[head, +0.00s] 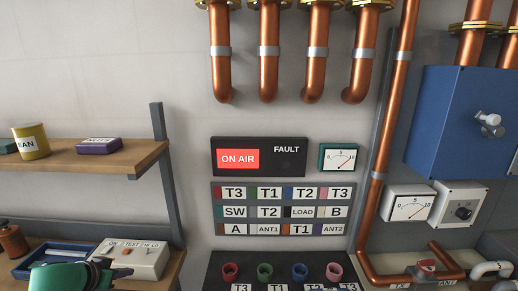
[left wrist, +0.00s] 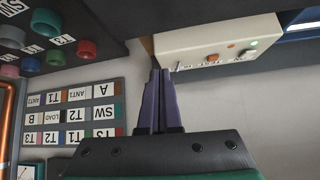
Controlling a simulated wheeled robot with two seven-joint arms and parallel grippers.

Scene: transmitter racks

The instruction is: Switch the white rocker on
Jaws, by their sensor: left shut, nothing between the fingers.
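A white box (head: 142,256) with printed labels sits on the lower shelf at bottom left. It also shows in the left wrist view (left wrist: 215,36), with small orange and green parts and dark lettering on its face. My left gripper (head: 122,272) is green with dark fingers and is at the box's near left side. In the left wrist view its purple-grey fingers (left wrist: 160,76) are together and empty, with their tips close to the box's edge. Whether they touch it I cannot tell. My right gripper is not in view.
A blue tray (head: 38,262) and a brown bottle (head: 12,240) are left of the box. The upper shelf (head: 110,160) holds a yellow can (head: 31,142) and a purple box (head: 98,146). A label panel (head: 283,209) and ON AIR sign (head: 238,158) are on the wall.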

